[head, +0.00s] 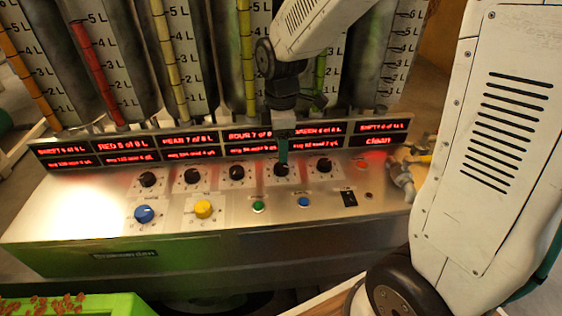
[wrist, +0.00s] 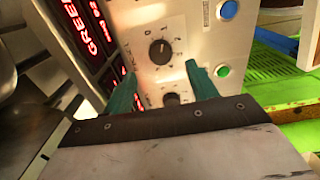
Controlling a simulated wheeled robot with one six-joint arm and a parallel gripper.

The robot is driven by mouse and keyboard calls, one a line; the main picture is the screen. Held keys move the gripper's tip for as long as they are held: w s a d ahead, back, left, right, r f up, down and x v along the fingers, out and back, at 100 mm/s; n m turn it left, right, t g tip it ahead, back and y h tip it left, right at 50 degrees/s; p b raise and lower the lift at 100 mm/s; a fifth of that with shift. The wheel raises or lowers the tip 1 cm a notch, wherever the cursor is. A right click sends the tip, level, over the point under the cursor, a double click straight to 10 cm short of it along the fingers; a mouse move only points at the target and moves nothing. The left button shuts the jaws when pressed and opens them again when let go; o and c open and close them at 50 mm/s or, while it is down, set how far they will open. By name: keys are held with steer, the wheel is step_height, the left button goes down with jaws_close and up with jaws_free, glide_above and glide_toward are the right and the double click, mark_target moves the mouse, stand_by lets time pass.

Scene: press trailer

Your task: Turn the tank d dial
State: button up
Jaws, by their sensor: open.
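A row of several black dials sits on the sloped metal panel (head: 100,205); no tank letters are readable, so I cannot confirm which is tank d. My gripper (head: 282,158) points down over the fourth dial from the left (head: 281,170). In the wrist view my gripper (wrist: 160,70) is open, its two teal fingers apart. That fourth dial (wrist: 171,99) shows between the fingers, partly hidden by the gripper body. The fifth dial (wrist: 160,51), by the display reading GREEN, lies just beyond the fingertips. Nothing is held. Contact with a dial cannot be told.
Red-lit displays (head: 187,148) stand behind the dials, with tall graduated tanks above them. Blue (head: 144,214) and yellow (head: 204,209) knobs, a green button (head: 258,207), a blue button (head: 303,202) and a black switch (head: 349,198) lie nearer. A green tray (head: 110,305) is at bottom left.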

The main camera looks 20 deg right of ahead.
mark_target(281, 166)
step_height(281, 166, down, 6)
steer(key=shift+f, duration=0.25)
steer(key=c, duration=1)
